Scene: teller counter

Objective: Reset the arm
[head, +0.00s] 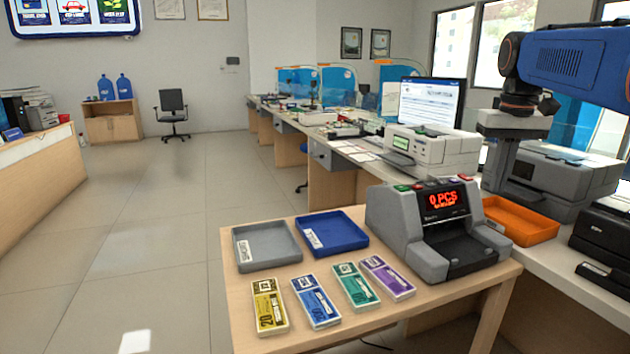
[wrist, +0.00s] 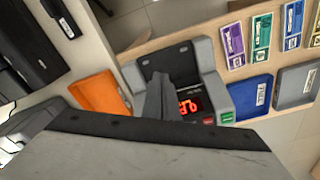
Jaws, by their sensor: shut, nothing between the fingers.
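My gripper (head: 497,185) hangs below my blue arm at the right of the head view, pointing down, behind and to the right of the banknote counter (head: 395,225). In the wrist view its dark fingers (wrist: 160,85) are together, with nothing between them, and cover part of the counter (wrist: 210,80). The counter's red display reads 0 PCS. Yellow (head: 269,307), blue (head: 316,302), green (head: 355,286) and purple (head: 387,278) note bundles lie in a row on the wooden table.
A grey tray (head: 244,262) and a blue tray (head: 310,246) sit behind the bundles, both empty. An orange tray (head: 545,238) is right of the counter. A white printer (head: 450,152), a grey machine (head: 575,185) and a black device (head: 605,240) stand on the long counter. The floor at left is clear.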

